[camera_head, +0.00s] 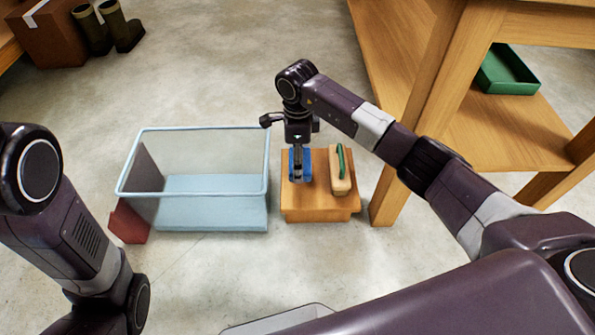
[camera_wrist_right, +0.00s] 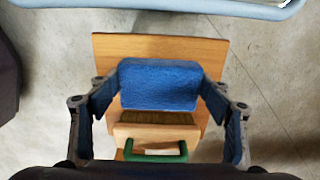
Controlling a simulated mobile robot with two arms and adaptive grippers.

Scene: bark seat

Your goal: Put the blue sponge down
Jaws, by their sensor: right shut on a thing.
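My right gripper (camera_head: 300,178) is shut on the blue sponge (camera_head: 307,165), above the left part of a small wooden stool (camera_head: 320,213). In the right wrist view the sponge (camera_wrist_right: 160,85) sits between the two fingers (camera_wrist_right: 160,92). I cannot tell whether its underside touches the stool top. Beside it on the stool is a wooden brush (camera_head: 341,185) with a green handle, which also shows below the sponge in the wrist view (camera_wrist_right: 155,152). My left arm shows at the left, but its gripper is out of view.
A clear bin (camera_head: 192,130) with a pale blue rim stands left of the stool, with a dark red object (camera_head: 128,222) at its lower left. A wooden bench (camera_head: 393,190) with a green tray (camera_head: 508,86) is at the right. Boots (camera_head: 110,28) and a cardboard box (camera_head: 48,38) stand far left.

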